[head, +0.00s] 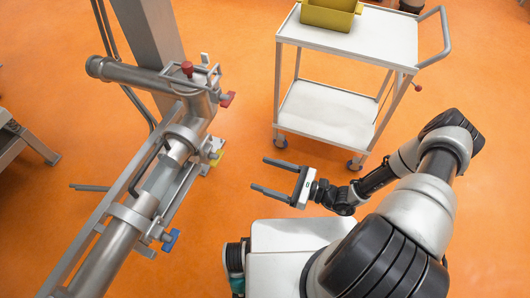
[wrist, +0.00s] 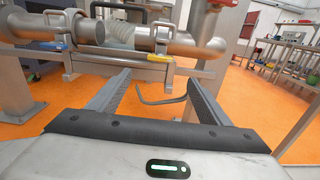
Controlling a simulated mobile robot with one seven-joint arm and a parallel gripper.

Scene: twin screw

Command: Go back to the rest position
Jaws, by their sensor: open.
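My gripper (head: 267,175) is open and empty, its two dark fingers pointing left in the head view. It is held in clear air between the steel pipe machine (head: 123,230) and the white cart (head: 350,35). In the wrist view the two fingers of my gripper (wrist: 155,85) are spread apart, with orange floor and a bent dark bar between them. The steel pipe assembly (wrist: 100,32) lies beyond the fingertips, apart from them.
The machine has red knobs (head: 187,68) and a blue handle (head: 170,240). The cart carries a yellow bin (head: 330,14); its lower shelf is empty. Orange floor (head: 240,130) is free between machine and cart. The wrist view shows a workbench (wrist: 288,58) at the right.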

